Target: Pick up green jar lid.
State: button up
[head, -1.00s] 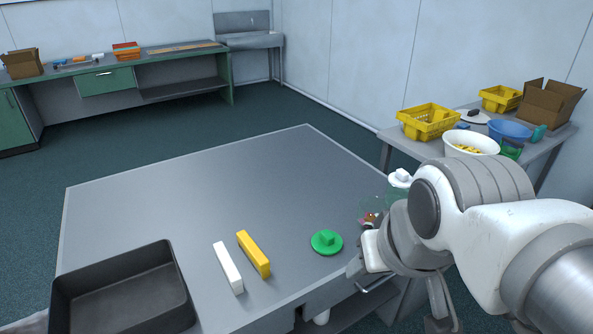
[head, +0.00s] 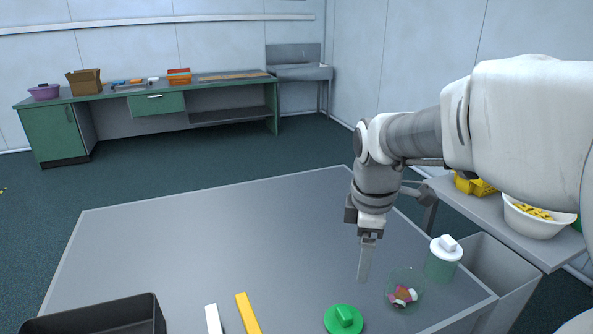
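The green jar lid (head: 343,319), a flat disc with a raised block-shaped grip on top, lies on the grey table (head: 200,248) near the bottom of the head view. Its lower edge is close to the picture's edge. My gripper (head: 364,262) points down above the table, behind the lid and slightly to its right in the picture, apart from it. The gripper shows edge-on with its fingers overlapping, so its opening is hidden. No held object is visible.
A clear open jar with colourful contents (head: 404,291) stands right of the lid. Beyond it is a jar with a white lid (head: 443,260). A yellow bar (head: 247,313), a white bar (head: 213,319) and a dark tray (head: 100,315) are left. The table's middle is clear.

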jog(key=w+f+n+g, duration=0.1)
jog(key=w+f+n, duration=0.5)
jog(key=b, duration=0.3)
send_over(345, 311)
jog(key=shift+g, duration=0.3)
jog(key=f, duration=1.3)
jog(key=shift+w+d, duration=0.15)
jog(key=shift+d, duration=0.05)
jog(key=f, duration=0.2)
jog(key=f+b, duration=0.1)
jog(key=f, duration=0.2)
jog(key=shift+s+a+f, duration=0.15)
jog(key=shift+s+a, duration=0.05)
grip_shut()
